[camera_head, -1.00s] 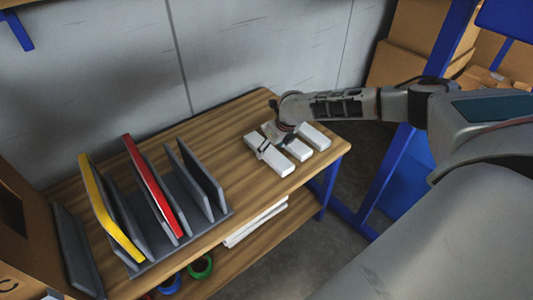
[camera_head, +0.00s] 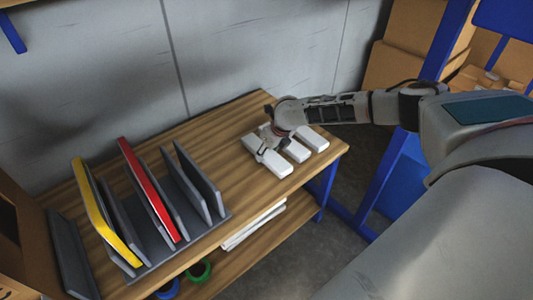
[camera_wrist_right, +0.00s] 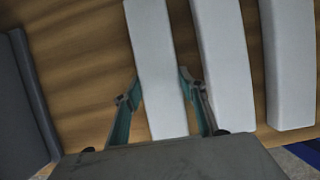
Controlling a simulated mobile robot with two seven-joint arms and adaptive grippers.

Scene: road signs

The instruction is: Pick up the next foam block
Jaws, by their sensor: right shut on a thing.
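Three white foam blocks lie side by side at the right end of the wooden table (camera_head: 190,150). My right gripper (camera_head: 264,148) is at the leftmost foam block (camera_head: 275,168), seen from above. In the right wrist view its two fingers (camera_wrist_right: 160,92) are on either side of this block (camera_wrist_right: 152,45), shut on it. The block appears still level with its neighbours. The middle block (camera_head: 297,152) shows in the right wrist view (camera_wrist_right: 224,65), just right of the gripper. The right block (camera_head: 313,139) also shows there (camera_wrist_right: 288,60). My left gripper is not in view.
A grey rack (camera_head: 205,236) on the table's left holds upright grey panels, a yellow one (camera_head: 98,205) and a red one (camera_head: 147,190). A grey wall stands behind. A lower shelf carries white sheets (camera_head: 250,228) and a green ring (camera_head: 199,272). Bare tabletop lies between rack and blocks.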

